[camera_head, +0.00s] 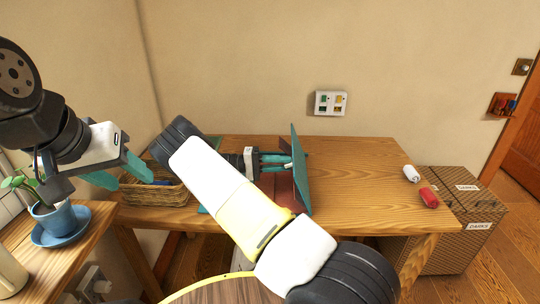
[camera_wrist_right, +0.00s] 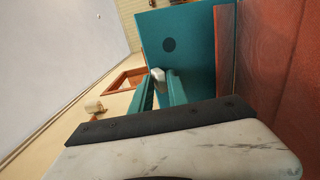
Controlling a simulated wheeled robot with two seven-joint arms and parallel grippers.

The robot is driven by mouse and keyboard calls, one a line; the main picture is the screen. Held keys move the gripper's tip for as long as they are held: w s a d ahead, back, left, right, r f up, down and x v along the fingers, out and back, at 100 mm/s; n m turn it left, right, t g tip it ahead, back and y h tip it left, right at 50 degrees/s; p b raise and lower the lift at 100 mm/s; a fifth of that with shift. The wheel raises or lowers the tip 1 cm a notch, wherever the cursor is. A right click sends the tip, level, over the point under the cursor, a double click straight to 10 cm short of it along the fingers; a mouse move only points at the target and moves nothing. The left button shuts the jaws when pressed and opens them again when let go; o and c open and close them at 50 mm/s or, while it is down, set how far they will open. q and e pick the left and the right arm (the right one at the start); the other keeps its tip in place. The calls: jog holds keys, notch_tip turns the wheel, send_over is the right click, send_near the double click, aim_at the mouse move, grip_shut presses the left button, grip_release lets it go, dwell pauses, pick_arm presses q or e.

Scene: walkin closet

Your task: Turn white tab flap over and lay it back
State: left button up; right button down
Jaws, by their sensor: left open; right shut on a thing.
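A teal flap (camera_head: 301,172) stands about upright on the table, seen nearly edge-on in the head view; its broad face (camera_wrist_right: 185,45) with a dark round spot shows in the wrist view. A white tab (camera_head: 288,165) is on the flap, and it also shows in the wrist view (camera_wrist_right: 158,74). My right gripper (camera_head: 283,161) is shut on the white tab, its teal fingers on either side. A reddish-brown surface (camera_head: 287,193) lies beside the flap, partly hidden by my right arm. My left gripper (camera_head: 124,174) is open and empty near the basket.
A wicker basket (camera_head: 150,194) with a blue item stands on the table's left. A potted plant on a blue saucer (camera_head: 61,239) is on the left ledge. White (camera_head: 411,174) and red (camera_head: 429,198) rolls lie at the right, beside hampers (camera_head: 455,235). The table's right part is clear.

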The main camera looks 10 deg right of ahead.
jog(key=shift+a+f, duration=0.1)
jog(key=shift+f, duration=0.5)
jog(key=c, duration=1.4)
grip_release()
jog(key=shift+f, duration=0.1)
jog(key=shift+c, duration=0.2)
jog(key=shift+w+r, duration=0.1)
jog(key=shift+r, duration=0.2)
